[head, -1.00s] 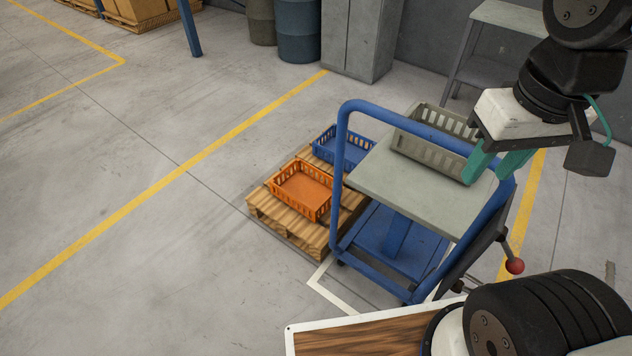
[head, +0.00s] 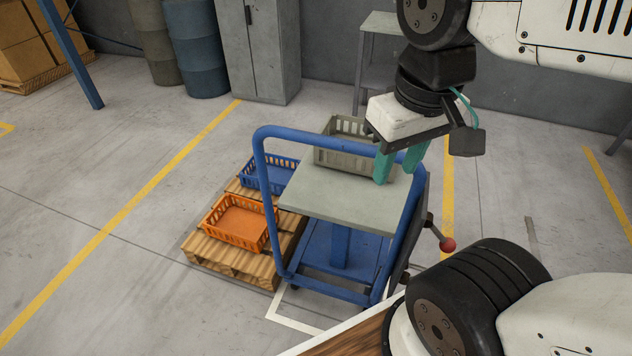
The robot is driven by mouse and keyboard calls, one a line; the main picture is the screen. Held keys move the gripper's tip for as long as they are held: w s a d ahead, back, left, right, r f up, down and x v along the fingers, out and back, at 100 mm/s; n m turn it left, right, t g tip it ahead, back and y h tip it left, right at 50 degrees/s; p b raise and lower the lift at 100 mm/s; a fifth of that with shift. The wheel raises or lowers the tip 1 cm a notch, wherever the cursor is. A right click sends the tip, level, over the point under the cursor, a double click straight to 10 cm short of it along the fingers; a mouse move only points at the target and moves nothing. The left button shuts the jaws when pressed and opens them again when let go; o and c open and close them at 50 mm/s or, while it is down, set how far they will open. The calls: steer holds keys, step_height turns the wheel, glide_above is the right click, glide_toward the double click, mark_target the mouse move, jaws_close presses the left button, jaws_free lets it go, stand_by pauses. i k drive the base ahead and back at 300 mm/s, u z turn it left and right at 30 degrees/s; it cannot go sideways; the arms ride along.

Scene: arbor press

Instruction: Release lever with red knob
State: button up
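The lever (head: 435,229) is a short metal rod at the right side of the blue cart, with a red knob (head: 447,245) on its lower end. The knob stands clear, with nothing touching it. My gripper (head: 400,166) has two teal fingers pointing down, spread apart with a gap between them. In the picture it is above and left of the knob, in front of the right end of the grey crate (head: 340,159). I cannot tell whether a finger touches the crate. The lever's mounting is partly hidden by the cart frame.
The blue cart (head: 262,200) has a grey top and a tall tube handle. A wooden pallet (head: 222,256) at its left carries an orange crate (head: 238,222) and a blue crate (head: 262,178). A cabinet (head: 262,50) and barrels (head: 192,45) stand behind. Floor right of the knob is open.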

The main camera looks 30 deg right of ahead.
mark_target(448, 244)
steer(key=u, duration=0.35)
steer(key=k, duration=1.25)
steer(key=z, duration=0.8)
steer(key=k, duration=0.5)
steer(key=z, duration=0.65)
steer(key=i, duration=0.6)
steer(key=u, duration=0.25)
